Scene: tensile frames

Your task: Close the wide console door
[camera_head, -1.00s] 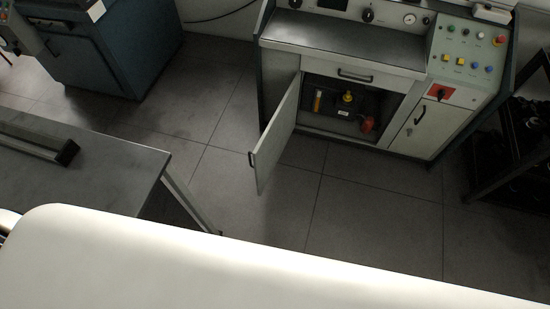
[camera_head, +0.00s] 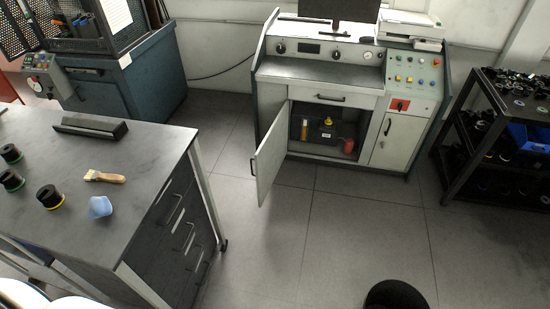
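The console (camera_head: 315,71) stands at the back centre, a pale machine with a control panel. Its wide door (camera_head: 272,152) is a light panel hinged at the left of the lower opening. The door stands wide open, swung out toward me, with a dark handle (camera_head: 253,167) near its free edge. The open compartment (camera_head: 310,147) shows an orange-yellow item, a dark piece with a yellow top and a red item inside. The narrow door (camera_head: 391,139) at the right is shut. Neither of my grippers is in view.
A grey workbench (camera_head: 124,157) with drawers stands at the left, holding spools, a brush and a blue item. A black shelf rack (camera_head: 465,150) stands at the right. Floor before the console is clear. A dark round thing (camera_head: 397,295) shows at the bottom, its nature unclear.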

